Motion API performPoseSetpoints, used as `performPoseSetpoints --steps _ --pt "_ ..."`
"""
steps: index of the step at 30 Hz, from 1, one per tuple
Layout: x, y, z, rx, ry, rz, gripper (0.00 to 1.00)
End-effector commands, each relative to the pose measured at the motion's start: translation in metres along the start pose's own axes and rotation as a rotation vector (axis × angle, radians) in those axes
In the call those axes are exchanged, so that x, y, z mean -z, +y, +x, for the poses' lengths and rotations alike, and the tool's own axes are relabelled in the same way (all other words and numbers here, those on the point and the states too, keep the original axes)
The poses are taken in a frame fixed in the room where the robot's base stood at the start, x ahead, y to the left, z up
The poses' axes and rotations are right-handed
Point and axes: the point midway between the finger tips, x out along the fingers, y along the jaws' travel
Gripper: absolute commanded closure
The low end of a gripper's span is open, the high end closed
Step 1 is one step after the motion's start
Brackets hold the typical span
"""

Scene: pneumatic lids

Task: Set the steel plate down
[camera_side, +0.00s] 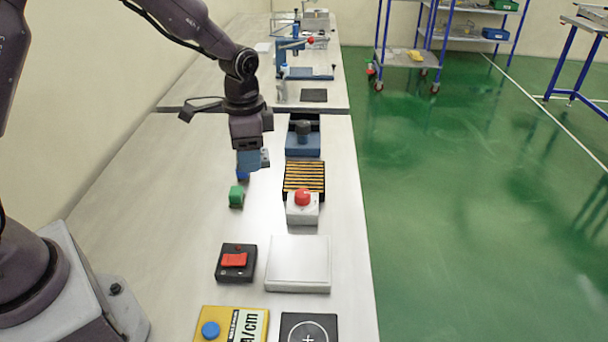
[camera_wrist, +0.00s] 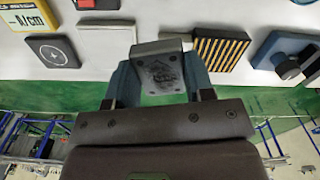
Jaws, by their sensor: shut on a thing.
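My gripper (camera_side: 253,162) is shut on the steel plate, in the air over the bench. The plate (camera_wrist: 162,72) shows in the wrist view as a grey piece with dark marks, between the two blue fingers. In the side view only a small grey part of the plate (camera_side: 264,158) shows, at the right of the fingers. It is left of the black-and-orange striped block (camera_side: 304,177). In the wrist view the striped block (camera_wrist: 221,48) lies to the right of the plate.
A white box with a red button (camera_side: 303,204), a pale flat platform (camera_side: 298,265), and a black box with a red switch (camera_side: 236,261) stand nearer. A blue device (camera_side: 303,142) stands behind. The bench's left side is clear.

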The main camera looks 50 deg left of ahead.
Motion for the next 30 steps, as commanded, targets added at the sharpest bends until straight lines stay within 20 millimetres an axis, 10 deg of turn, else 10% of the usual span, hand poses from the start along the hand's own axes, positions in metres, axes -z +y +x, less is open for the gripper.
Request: performPoseSetpoints --steps 8,30 --pt "0.001 -0.002 -0.002 0.0 0.0 0.221 0.87" --pt "0.103 -0.075 0.085 0.0 0.0 0.228 0.87"
